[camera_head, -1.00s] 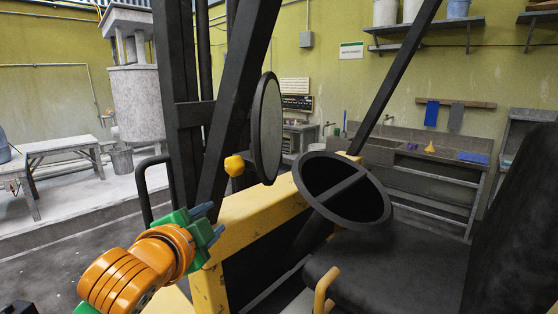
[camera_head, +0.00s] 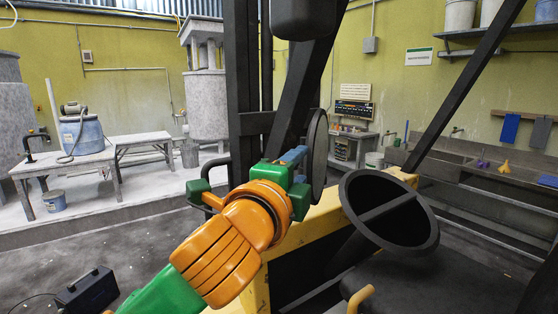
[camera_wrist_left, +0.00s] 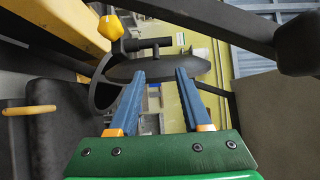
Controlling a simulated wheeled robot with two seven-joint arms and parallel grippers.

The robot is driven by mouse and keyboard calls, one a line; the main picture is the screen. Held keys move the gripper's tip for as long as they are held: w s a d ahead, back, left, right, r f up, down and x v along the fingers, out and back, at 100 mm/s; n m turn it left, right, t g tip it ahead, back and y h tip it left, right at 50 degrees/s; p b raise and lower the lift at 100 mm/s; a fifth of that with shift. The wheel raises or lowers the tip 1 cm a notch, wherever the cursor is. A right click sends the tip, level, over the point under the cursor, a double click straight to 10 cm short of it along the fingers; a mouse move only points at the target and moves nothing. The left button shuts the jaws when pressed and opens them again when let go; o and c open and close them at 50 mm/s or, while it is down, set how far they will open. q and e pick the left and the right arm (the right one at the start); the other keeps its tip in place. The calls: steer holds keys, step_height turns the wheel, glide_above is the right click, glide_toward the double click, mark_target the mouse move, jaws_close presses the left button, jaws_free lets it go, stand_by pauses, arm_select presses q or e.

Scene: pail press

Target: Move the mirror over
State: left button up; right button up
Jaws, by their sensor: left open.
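The mirror (camera_head: 317,155) is a round dark disc, seen nearly edge-on beside the forklift's black mast post. In the left wrist view the mirror (camera_wrist_left: 160,67) is a dark oval ahead of the fingers, on a short dark stem with a yellow knob (camera_wrist_left: 110,27). My left gripper (camera_head: 297,157) is open, with its blue fingers at the left side of the mirror in the head view. In the left wrist view the open gripper (camera_wrist_left: 160,74) has its fingertips at the mirror's lower edge. Whether they touch it is unclear. The knob is hidden in the head view. My right gripper is out of view.
The forklift's black steering wheel (camera_head: 390,215) and seat (camera_head: 430,285) are to the right of the mirror. A slanted black post (camera_head: 465,90) rises at the right. A dark block (camera_head: 308,15) hangs above. Open floor (camera_head: 150,245) lies to the left.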

arm_select(q)
steer(key=c, duration=0.3)
steer(key=shift+w, duration=0.2)
jaws_close()
steer(key=shift+a, duration=0.15)
